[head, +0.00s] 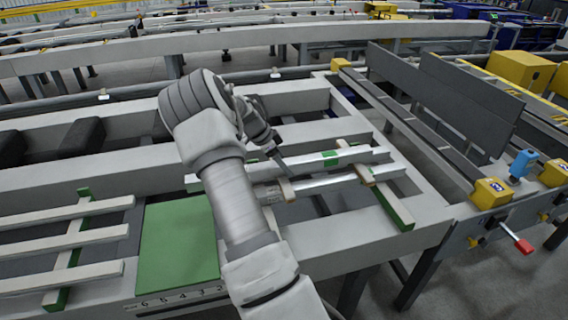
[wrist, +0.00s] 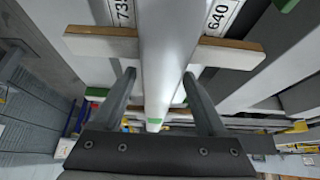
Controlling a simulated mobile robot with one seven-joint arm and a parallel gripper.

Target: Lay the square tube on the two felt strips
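In the wrist view, the tube (wrist: 166,45) runs lengthwise over one strip (wrist: 100,42). My gripper (head: 281,172) is low at the left strip. In the wrist view, its fingers (wrist: 160,80) stand apart, one on each side of the tube. A gap shows at the left finger; the right fingertip is close to the tube, and contact there is unclear.
A green plate (head: 178,245) is at the left front. Upright dark panels (head: 440,100) and yellow blocks (head: 491,193) stand to the right. Printed number labels (wrist: 221,16) flank the tube.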

